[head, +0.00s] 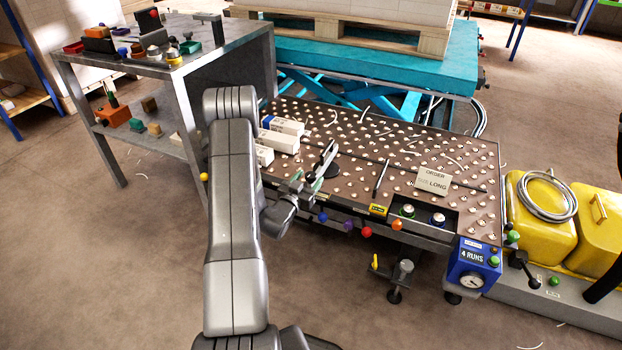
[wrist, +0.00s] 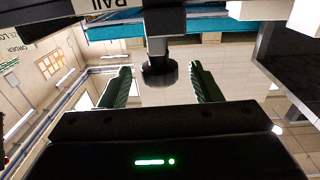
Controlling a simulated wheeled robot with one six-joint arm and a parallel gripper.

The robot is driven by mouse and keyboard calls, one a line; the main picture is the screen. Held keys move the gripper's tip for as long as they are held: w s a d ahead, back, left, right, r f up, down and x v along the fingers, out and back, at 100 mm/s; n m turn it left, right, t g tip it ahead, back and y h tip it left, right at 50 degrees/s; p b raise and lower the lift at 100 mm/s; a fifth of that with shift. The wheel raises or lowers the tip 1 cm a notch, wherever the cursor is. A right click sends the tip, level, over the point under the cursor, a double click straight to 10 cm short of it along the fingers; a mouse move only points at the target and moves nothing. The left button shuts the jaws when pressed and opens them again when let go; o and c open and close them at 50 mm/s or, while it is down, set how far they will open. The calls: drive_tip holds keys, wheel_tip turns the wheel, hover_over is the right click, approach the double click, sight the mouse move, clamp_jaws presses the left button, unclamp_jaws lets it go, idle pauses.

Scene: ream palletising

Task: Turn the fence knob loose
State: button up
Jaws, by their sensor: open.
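The fence knob (wrist: 158,72) shows in the wrist view as a dark, round piece on a short grey stem under a black block. My gripper (wrist: 160,88) is open, with one green-black finger on each side of the knob. Gaps show between the knob and both fingers, so I see no contact. In the head view my gripper (head: 300,188) is at the left front of the roller table, close to the slanting grey fence (head: 324,162). I cannot pick out the knob there for sure.
White reams (head: 284,126) lie at the table's left, near my arm. Coloured balls, one of them red (head: 367,232), line the front edge. An ORDER sign (head: 433,182) stands on the studded table top (head: 400,150). A grey shelf bench (head: 225,40) is at left.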

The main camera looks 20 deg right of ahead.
drive_tip(key=shift+x, duration=1.15)
drive_tip(key=c, duration=1)
drive_tip(key=shift+f+n+t+y+b, duration=0.1)
drive_tip(key=shift+n+t+y+b, duration=0.25)
drive_tip(key=shift+b, duration=0.25)
drive_tip(key=shift+n+t+y+b, duration=0.35)
drive_tip(key=shift+t+b, duration=0.1)
drive_tip(key=shift+t, duration=0.1)
drive_tip(key=o, duration=1)
